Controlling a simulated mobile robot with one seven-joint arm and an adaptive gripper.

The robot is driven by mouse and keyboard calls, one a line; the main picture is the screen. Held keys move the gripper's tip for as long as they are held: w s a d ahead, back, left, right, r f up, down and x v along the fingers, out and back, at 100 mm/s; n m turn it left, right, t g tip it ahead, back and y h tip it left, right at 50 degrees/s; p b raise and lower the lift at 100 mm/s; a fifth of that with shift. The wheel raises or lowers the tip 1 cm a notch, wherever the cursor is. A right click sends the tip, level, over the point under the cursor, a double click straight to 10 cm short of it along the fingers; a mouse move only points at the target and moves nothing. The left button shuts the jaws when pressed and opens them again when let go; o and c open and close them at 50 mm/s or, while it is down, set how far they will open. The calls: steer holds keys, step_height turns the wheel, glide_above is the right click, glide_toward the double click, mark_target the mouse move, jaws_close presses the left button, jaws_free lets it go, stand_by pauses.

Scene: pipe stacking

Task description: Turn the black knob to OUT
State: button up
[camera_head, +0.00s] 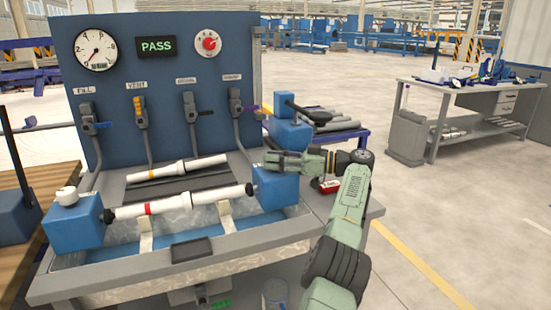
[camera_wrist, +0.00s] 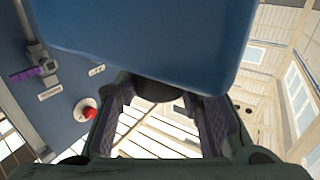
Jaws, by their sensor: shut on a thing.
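My gripper (camera_head: 270,162) reaches in from the right at the top of the right blue block (camera_head: 277,190). In the wrist view the same block (camera_wrist: 150,40) fills the upper middle. A dark round piece, which looks like the black knob (camera_wrist: 153,90), sits against the block between my fingertips (camera_wrist: 155,93). My fingers are shut on it, one on either side. In the head view the knob is mostly hidden by my fingers. No OUT mark is readable, so I cannot tell the knob's setting.
A white pipe (camera_head: 170,204) with a red band spans the trough between the right block and a left blue block (camera_head: 75,228). Another pipe (camera_head: 205,163) lies behind. The upright blue panel (camera_head: 130,75) carries a gauge, a PASS display (camera_head: 156,46), a red knob (camera_head: 209,43) and several levers.

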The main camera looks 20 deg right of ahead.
steer(key=o, duration=1.2)
steer(key=shift+c, duration=0.2)
steer(key=shift+f, duration=0.15)
steer(key=shift+w+d+f+m+t+h+b, duration=0.25)
steer(key=shift+m+t+h+b, duration=0.15)
steer(key=shift+t+b, duration=0.45)
steer(key=shift+s+a+r+m+b, duration=0.1)
steer(key=shift+m+b, duration=0.2)
steer(key=shift+b, duration=0.2)
